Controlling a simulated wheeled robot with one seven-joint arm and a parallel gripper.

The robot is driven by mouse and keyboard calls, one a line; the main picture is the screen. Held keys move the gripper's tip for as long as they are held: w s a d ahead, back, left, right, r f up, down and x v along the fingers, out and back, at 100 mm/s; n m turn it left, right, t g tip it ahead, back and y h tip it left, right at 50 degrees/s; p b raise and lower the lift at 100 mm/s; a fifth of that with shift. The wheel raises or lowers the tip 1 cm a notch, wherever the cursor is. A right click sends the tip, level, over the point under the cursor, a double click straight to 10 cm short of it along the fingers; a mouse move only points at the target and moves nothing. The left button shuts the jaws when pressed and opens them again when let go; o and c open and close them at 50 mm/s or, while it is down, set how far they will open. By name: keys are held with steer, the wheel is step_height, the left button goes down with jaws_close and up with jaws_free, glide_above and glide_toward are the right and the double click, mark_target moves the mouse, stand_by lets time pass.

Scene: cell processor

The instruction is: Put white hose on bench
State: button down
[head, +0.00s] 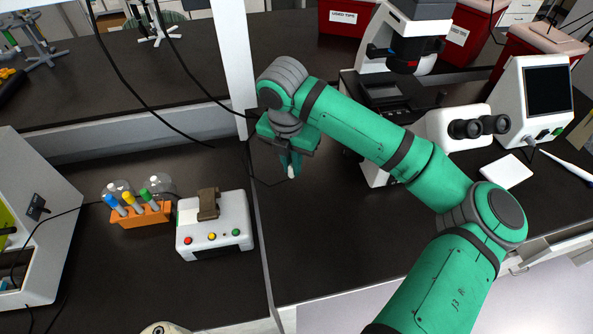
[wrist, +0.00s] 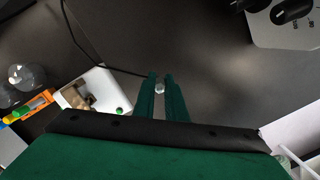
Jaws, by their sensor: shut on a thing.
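My gripper (head: 291,170) is above the black bench (head: 330,235), left of the microscope. Its green fingers point down and are shut on a small white piece, taken as the white hose (head: 291,171). In the wrist view the fingers (wrist: 161,84) close around the white hose (wrist: 159,87), and only its pale end shows between them. The rest of it is hidden by the fingers. Dark bench top lies beyond the fingertips; I cannot tell the exact height above it.
A white box with coloured buttons (head: 214,238) and an orange tube rack (head: 141,215) stand at the left. A microscope (head: 455,127) and a screen device (head: 533,100) stand at the right. A thin black cable (head: 268,184) runs near my gripper. The front bench area is clear.

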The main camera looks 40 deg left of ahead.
steer(key=w+f, duration=0.1)
steer(key=w+a+f, duration=0.1)
steer(key=f, duration=0.1)
steer(key=shift+w+f, duration=0.15)
steer(key=shift+w, duration=0.1)
steer(key=shift+w+f, duration=0.1)
steer(key=shift+f, duration=1.5)
steer(key=shift+f, duration=0.2)
steer(key=c, duration=1.8)
jaws_free()
step_height(320, 180, up, 12)
steer(key=s, duration=0.1)
steer(key=shift+s+d+r, duration=0.15)
steer(key=shift+s, duration=0.05)
